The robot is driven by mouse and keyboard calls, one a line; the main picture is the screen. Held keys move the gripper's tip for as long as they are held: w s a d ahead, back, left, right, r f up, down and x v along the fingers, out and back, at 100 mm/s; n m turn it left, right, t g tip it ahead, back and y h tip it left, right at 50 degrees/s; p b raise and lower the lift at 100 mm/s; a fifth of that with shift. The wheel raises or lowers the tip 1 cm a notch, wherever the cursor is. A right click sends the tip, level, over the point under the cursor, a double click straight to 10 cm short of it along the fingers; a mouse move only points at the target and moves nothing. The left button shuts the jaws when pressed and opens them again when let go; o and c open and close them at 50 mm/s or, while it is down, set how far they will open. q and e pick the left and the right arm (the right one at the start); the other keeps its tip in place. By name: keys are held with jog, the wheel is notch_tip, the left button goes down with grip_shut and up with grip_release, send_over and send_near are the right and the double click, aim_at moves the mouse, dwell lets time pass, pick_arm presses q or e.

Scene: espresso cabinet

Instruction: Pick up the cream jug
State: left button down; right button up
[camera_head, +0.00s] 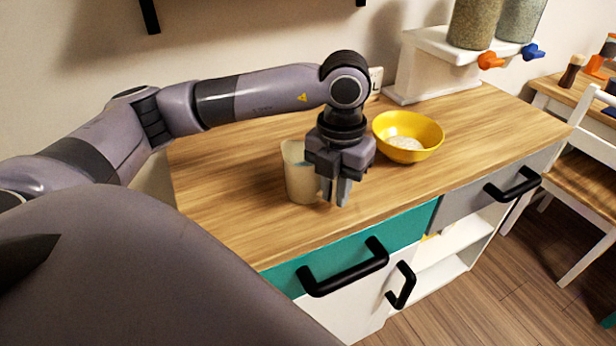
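A cream jug (299,178) stands upright on the wooden cabinet top (230,205). It is pale cream with an open top, and its right side is partly hidden behind my gripper. My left gripper (336,196) points down just to the right of the jug and in front of it in the picture. Its fingers look close together, and I cannot tell how far apart they are. I see nothing held between them. Whether a finger touches the jug cannot be told. My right gripper is not in view.
A yellow bowl (428,130) with pale contents stands right of my gripper. A white dispenser stand (430,70) with filled containers is at the back. Black handles (345,268) stick out from the cabinet front. A chair and another table are at the right.

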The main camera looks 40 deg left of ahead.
pick_arm(q)
jog(key=shift+r, duration=0.15)
notch_tip(320, 180, up, 19)
jog(key=p, duration=0.3)
jog(key=shift+r+m, duration=0.15)
jog(key=shift+m, duration=0.15)
dwell(0.9)
